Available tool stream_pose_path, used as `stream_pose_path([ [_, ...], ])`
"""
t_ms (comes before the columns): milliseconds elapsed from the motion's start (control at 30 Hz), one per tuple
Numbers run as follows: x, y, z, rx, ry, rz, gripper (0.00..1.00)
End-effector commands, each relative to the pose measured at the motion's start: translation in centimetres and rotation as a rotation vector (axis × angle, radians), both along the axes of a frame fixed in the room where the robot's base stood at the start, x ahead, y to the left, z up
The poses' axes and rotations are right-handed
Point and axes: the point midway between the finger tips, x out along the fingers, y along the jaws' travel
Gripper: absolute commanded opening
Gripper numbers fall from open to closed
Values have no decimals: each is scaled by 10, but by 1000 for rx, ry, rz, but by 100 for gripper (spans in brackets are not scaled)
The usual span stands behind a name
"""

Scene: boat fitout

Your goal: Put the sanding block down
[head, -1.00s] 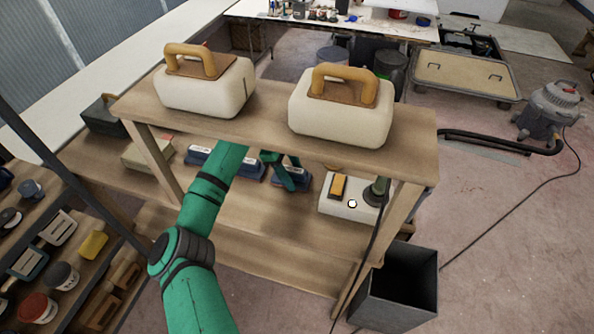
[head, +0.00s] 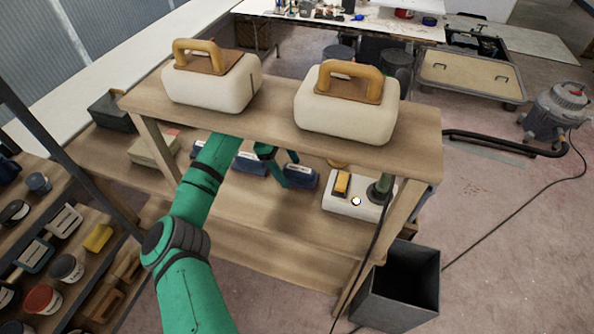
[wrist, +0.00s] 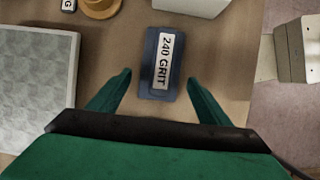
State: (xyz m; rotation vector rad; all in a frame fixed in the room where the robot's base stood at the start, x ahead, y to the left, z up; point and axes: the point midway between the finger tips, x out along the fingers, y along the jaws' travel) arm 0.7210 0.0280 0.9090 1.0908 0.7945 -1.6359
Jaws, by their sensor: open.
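The sanding block (wrist: 160,62) is a dark blue block with a white "240 GRIT" label. In the wrist view it lies flat on the wooden shelf, with its near end between my fingertips. My gripper (wrist: 160,77) is open, with a visible gap on each side of the block. In the head view my gripper (head: 284,170) is under the upper board, left of a blue block (head: 303,178) that appears to be the same one. Part of my gripper is hidden by the board.
The upper board (head: 270,125) carries two cream cases with tan handles. Another blue block (head: 249,163) lies to the left. A white box (head: 350,206) with a yellow switch stands to the right. A dark open bin (head: 398,290) is beside the shelf's right end.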

Motion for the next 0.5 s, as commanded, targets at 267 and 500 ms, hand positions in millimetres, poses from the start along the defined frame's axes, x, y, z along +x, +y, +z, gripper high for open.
stream_pose_path([
  [267,19,53,1,2,0,1,72],
  [500,28,81,0,1,-1,-2,72],
])
